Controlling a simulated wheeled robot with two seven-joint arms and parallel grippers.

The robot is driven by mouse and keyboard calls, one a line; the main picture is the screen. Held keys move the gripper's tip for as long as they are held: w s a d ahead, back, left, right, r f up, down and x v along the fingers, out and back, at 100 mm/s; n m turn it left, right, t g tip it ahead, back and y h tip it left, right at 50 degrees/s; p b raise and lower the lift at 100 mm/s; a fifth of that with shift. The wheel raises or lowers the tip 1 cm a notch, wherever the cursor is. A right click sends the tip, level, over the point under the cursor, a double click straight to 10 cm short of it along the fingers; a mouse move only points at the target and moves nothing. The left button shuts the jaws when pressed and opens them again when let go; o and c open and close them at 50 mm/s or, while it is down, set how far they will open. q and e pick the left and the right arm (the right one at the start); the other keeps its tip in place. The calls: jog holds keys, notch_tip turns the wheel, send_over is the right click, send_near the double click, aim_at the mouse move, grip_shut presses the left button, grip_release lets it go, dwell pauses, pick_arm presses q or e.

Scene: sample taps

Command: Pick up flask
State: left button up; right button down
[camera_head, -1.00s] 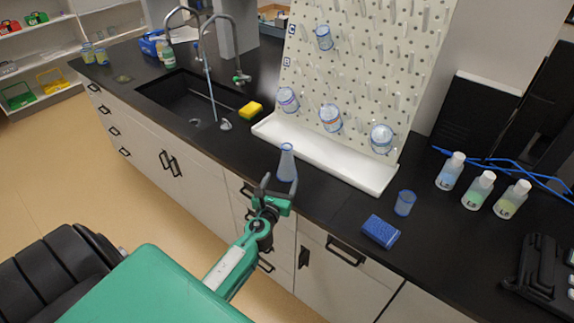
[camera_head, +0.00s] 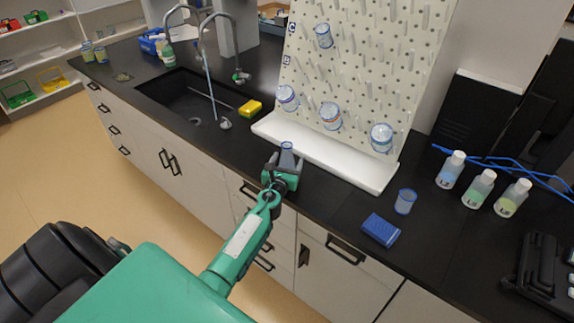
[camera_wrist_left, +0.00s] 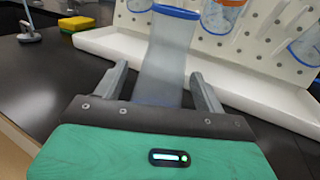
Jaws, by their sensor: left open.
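The flask (camera_head: 287,148) is clear with a blue rim and stands upright on the black counter in front of the white drip tray. In the left wrist view the flask (camera_wrist_left: 167,58) rises between the two grey fingers. My left gripper (camera_head: 284,162) is open, with a finger on each side of the flask; a gap shows beside the flask on both sides (camera_wrist_left: 163,88). The flask's lower part is hidden behind the gripper in the head view. My right gripper is not in view.
A white pegboard with a drip tray (camera_head: 330,163) and hanging beakers stands behind. A blue sponge (camera_head: 380,230) and a small beaker (camera_head: 404,202) are to the right, with bottles (camera_head: 480,188) beyond. A sink (camera_head: 190,100) and a yellow sponge (camera_head: 250,108) are to the left.

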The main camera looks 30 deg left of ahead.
pick_arm(q)
jog(key=shift+s, duration=0.1)
jog(key=shift+c, duration=0.4)
jog(key=c, duration=1)
jog(key=shift+c, duration=0.2)
jog(key=shift+r, duration=0.15)
jog(key=shift+r+p, duration=0.55)
notch_tip(320, 180, up, 19)
jog(key=p, duration=0.7)
jog(key=shift+f, duration=0.15)
